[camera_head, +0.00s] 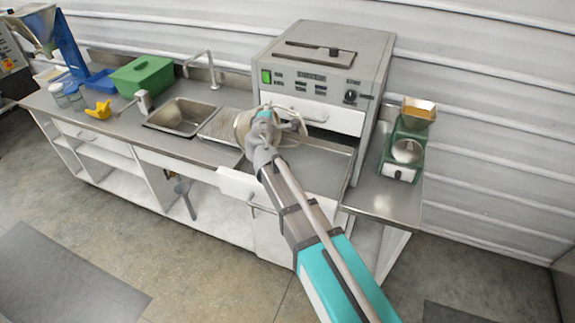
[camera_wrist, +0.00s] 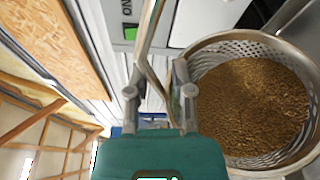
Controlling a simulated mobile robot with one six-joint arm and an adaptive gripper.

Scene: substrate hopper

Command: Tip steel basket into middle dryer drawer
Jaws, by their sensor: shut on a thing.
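My gripper (camera_head: 268,122) is shut on the steel basket (camera_head: 243,122), which it holds up in front of the grey dryer (camera_head: 325,75). In the wrist view my gripper (camera_wrist: 160,88) has a metal bar, apparently the handle, between its fingers. There the basket (camera_wrist: 210,60) is a perforated round bowl, well filled with brown grains (camera_wrist: 250,105). A dryer drawer (camera_head: 322,165) is pulled out, with its white front and handle (camera_head: 250,190) towards me. The basket is near its left side; my arm hides part of the drawer. A white drawer front (camera_head: 310,112) above it looks nearly closed.
A sink (camera_head: 183,117) with a ribbed drainboard is left of the dryer. A green crate (camera_head: 143,76), a yellow scoop (camera_head: 100,110) and jars stand farther left. Open floor lies in front of the counter.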

